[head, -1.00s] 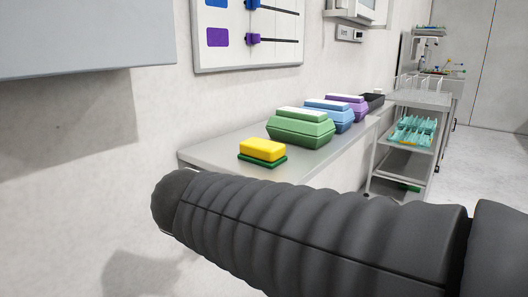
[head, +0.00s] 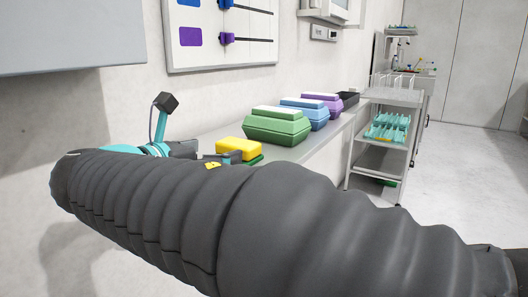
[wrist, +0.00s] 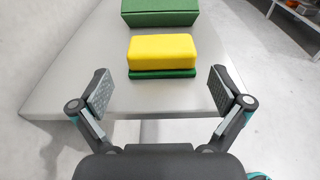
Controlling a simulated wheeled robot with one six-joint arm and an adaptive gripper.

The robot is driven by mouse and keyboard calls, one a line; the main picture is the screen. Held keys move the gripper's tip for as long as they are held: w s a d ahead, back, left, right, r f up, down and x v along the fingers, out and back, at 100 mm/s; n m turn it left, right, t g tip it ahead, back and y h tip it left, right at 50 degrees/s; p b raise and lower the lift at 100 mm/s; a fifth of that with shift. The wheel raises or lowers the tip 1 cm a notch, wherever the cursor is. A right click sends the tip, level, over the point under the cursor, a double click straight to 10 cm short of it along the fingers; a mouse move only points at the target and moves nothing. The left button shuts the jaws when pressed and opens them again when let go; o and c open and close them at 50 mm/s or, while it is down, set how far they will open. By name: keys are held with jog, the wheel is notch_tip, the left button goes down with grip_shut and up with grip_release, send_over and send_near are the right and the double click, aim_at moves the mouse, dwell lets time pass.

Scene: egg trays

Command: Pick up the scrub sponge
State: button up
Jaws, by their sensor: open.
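The scrub sponge (wrist: 162,52) is a yellow block on a green base, lying flat on the grey table near its end. In the head view the sponge (head: 239,146) is partly hidden behind my arm and gripper. My gripper (wrist: 163,92) is open and empty in the wrist view, its two padded fingers spread wider than the sponge. The sponge lies ahead of the fingers, roughly centred between them, and neither finger touches it. In the head view my gripper shows only in part behind the dark arm cover.
The grey table (wrist: 80,75) runs along the wall. A green egg box (head: 277,128) stands just behind the sponge, with blue (head: 305,110) and purple (head: 322,103) boxes beyond. A shelved cart (head: 390,98) stands past the table. The floor to the right is clear.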

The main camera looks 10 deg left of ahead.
aim_at(230, 146)
jog(key=shift+x, duration=3.65)
jog(key=shift+d+r, duration=0.1)
jog(key=shift+r, duration=0.1)
jog(key=c, duration=0.8)
